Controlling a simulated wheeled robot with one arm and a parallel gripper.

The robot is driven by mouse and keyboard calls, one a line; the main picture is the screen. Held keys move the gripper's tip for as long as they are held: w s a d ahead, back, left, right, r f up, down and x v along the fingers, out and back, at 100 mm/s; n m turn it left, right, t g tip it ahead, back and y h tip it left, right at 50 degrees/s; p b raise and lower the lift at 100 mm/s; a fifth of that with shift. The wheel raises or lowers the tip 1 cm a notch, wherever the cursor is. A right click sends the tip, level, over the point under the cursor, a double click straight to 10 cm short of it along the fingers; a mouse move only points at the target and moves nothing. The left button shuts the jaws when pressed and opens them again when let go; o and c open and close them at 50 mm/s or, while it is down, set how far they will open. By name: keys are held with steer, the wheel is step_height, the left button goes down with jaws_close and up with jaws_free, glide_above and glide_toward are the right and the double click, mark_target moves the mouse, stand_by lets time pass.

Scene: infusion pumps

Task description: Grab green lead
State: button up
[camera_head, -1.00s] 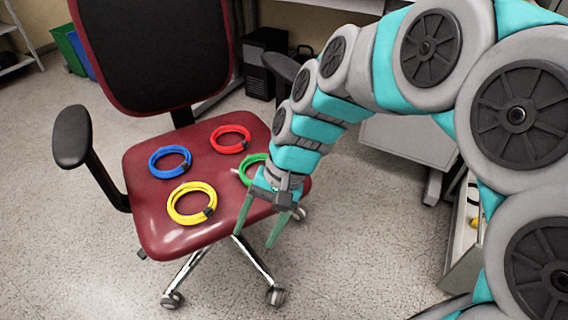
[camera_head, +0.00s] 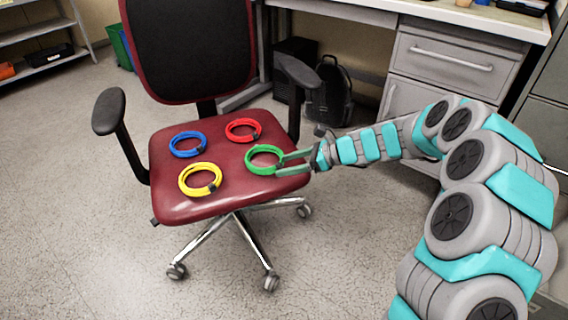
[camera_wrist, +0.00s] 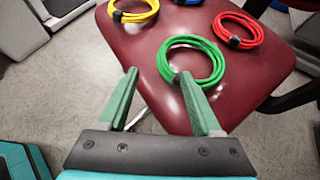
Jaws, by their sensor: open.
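The green lead (camera_head: 250,161) is a coiled ring lying flat near the right edge of the dark red chair seat (camera_head: 232,188). My gripper (camera_head: 281,164) is open and empty, reaching in from the right with its two green fingers pointing at the ring. In the head view the fingertips are at the ring's right side. In the wrist view, the fingertips of my gripper (camera_wrist: 158,73) are below the green lead (camera_wrist: 217,62); the right fingertip overlaps the ring's near edge, the left one is outside it. Whether they touch is unclear.
A blue coil (camera_head: 173,147), a red coil (camera_head: 230,133) and a yellow coil (camera_head: 184,183) lie on the same seat. The chair has a left armrest (camera_head: 108,110) and a right armrest (camera_head: 298,71). A drawer cabinet (camera_head: 455,62) stands behind my arm.

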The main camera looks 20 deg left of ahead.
mark_target(264, 169)
steer(key=shift+w+a+f, duration=0.2)
steer(key=shift+a+f, duration=0.05)
steer(key=shift+f, duration=0.1)
steer(key=shift+r+x, duration=0.15)
steer(key=shift+x, duration=1.6)
steer(key=shift+r+x, duration=0.15)
steer(key=shift+x, duration=1.6)
steer(key=shift+a, duration=0.15)
jaws_close()
